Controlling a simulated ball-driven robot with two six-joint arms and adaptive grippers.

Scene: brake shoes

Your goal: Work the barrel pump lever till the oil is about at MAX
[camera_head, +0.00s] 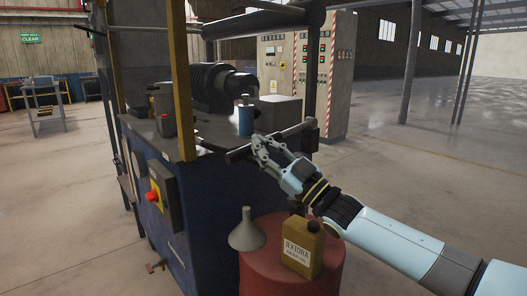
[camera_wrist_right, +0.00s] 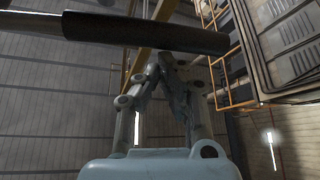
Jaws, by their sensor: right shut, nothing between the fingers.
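A dark bar with a thicker grip, apparently the pump lever (camera_head: 293,131), runs slantwise beside the blue machine's top. My right gripper (camera_head: 262,150) is at this bar, its fingers shut with nothing held. In the right wrist view the dark grip (camera_wrist_right: 150,33) crosses above the closed fingertips (camera_wrist_right: 166,58); I cannot tell whether they touch. The red barrel (camera_head: 257,273) stands below my right forearm. No oil level or MAX mark can be made out. My left gripper is not in view.
A grey funnel (camera_head: 247,232) and a yellow oil can (camera_head: 303,248) stand on the barrel. The blue machine (camera_head: 160,215) has a red button (camera_head: 152,196) and a yellow post (camera_head: 181,80). A blue cylinder (camera_head: 246,120) stands on its top. Floor at right is clear.

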